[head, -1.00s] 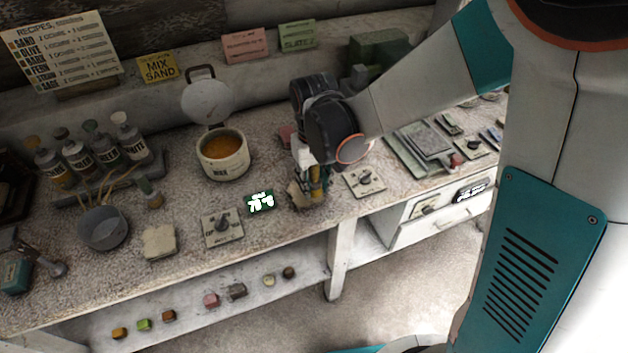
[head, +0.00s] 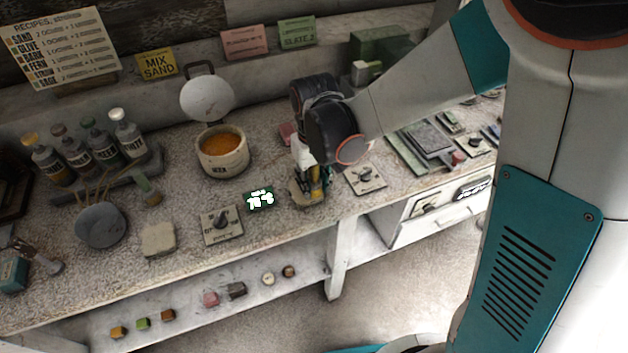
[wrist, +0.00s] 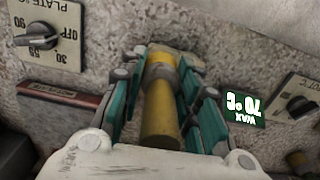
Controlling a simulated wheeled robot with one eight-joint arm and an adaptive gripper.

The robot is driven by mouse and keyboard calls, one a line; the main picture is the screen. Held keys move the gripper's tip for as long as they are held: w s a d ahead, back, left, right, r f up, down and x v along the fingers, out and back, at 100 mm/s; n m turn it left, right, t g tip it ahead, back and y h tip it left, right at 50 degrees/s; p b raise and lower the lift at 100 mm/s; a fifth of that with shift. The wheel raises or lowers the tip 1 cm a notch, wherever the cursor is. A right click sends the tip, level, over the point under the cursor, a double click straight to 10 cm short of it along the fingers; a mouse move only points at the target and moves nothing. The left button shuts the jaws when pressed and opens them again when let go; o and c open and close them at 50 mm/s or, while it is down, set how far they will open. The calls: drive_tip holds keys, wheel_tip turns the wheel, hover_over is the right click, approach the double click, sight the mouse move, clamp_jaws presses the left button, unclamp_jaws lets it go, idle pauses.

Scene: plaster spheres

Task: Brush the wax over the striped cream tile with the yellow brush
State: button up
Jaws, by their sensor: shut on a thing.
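My gripper (wrist: 166,80) is shut on the yellow brush (wrist: 160,115), with its teal fingers on either side of the handle. The brush points down at the worktop, and the gripper (head: 313,180) also shows near the front edge of the bench in the head view. A cream piece, apparently the tile (head: 297,196), lies under the brush; it shows partly beyond the brush in the wrist view (wrist: 187,60). Its stripes and the bristle contact are hidden or too small to tell. Orange wax (head: 222,144) fills the cream wax pot (head: 224,164) to the left.
A green display (head: 260,199) reading 70 °C stands left of the gripper. Dial plates (head: 222,224) and (head: 365,179) flank it. A pale block (head: 159,239) and a grey bowl (head: 101,225) sit further left. Bottles (head: 127,133) stand at the back left.

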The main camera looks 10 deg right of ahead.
drive_tip(key=shift+s, duration=0.1)
drive_tip(key=shift+s+d, duration=0.3)
drive_tip(key=shift+s, duration=0.55)
drive_tip(key=shift+w, duration=0.1)
drive_tip(key=shift+w+a, duration=0.3)
drive_tip(key=shift+w, duration=0.55)
drive_tip(key=shift+w+a, duration=0.25)
drive_tip(key=shift+w, duration=0.6)
drive_tip(key=shift+s, duration=0.1)
drive_tip(key=shift+s+d, duration=0.3)
drive_tip(key=shift+s, duration=0.5)
drive_tip(key=shift+s+d, duration=0.25)
drive_tip(key=shift+s, duration=0.6)
